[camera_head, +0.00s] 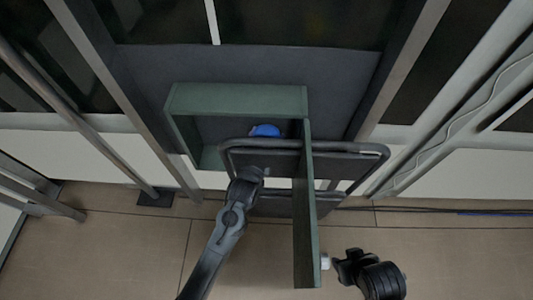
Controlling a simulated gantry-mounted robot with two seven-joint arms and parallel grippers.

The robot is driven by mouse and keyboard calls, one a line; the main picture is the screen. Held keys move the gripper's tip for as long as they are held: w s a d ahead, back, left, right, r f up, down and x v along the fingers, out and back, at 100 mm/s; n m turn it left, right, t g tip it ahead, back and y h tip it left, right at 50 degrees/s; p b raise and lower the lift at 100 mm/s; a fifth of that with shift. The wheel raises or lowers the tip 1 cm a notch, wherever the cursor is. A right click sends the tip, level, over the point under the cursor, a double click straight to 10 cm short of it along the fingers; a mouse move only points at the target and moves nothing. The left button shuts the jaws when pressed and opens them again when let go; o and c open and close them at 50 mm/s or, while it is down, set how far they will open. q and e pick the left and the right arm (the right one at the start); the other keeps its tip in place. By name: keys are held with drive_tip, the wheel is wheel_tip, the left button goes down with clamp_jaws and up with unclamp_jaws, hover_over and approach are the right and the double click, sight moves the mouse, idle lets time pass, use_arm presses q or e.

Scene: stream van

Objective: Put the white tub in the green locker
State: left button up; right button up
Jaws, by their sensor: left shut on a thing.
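The green locker (237,98) stands open in the middle of the view. Its door (304,220) is swung out toward the camera. No white tub can be made out for certain. A small white piece (325,262) shows against the door's right side; I cannot tell if it is a knob or a tub. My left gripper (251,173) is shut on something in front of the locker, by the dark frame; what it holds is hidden. My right gripper (343,264) is right of the door, close to the white piece; its jaws are unclear.
A blue object (265,130) sits inside the locker. A dark rack with a rounded tube frame (375,149) stands in front of the locker, partly behind the door. Metal posts (115,90) flank the bay. The brown floor (130,250) at lower left is clear.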

use_arm(q)
drive_tip(key=shift+f, duration=0.8)
drive_tip(key=shift+s+f, duration=0.3)
drive_tip(key=shift+f, duration=0.05)
drive_tip(key=shift+f+b, duration=0.3)
drive_tip(key=shift+b, duration=0.15)
wheel_tip(320, 180, down, 4)
drive_tip(key=b, duration=0.2)
drive_tip(key=shift+w+r+b, duration=0.1)
drive_tip(key=shift+w+b, duration=0.05)
drive_tip(key=shift+b, duration=0.2)
drive_tip(key=shift+f+b, duration=0.2)
drive_tip(key=shift+b, duration=0.25)
drive_tip(key=shift+r, duration=0.1)
use_arm(e)
wheel_tip(320, 180, down, 5)
drive_tip(key=shift+s+d+f, duration=0.1)
drive_tip(key=shift+s, duration=0.05)
use_arm(q)
drive_tip(key=shift+w, duration=0.1)
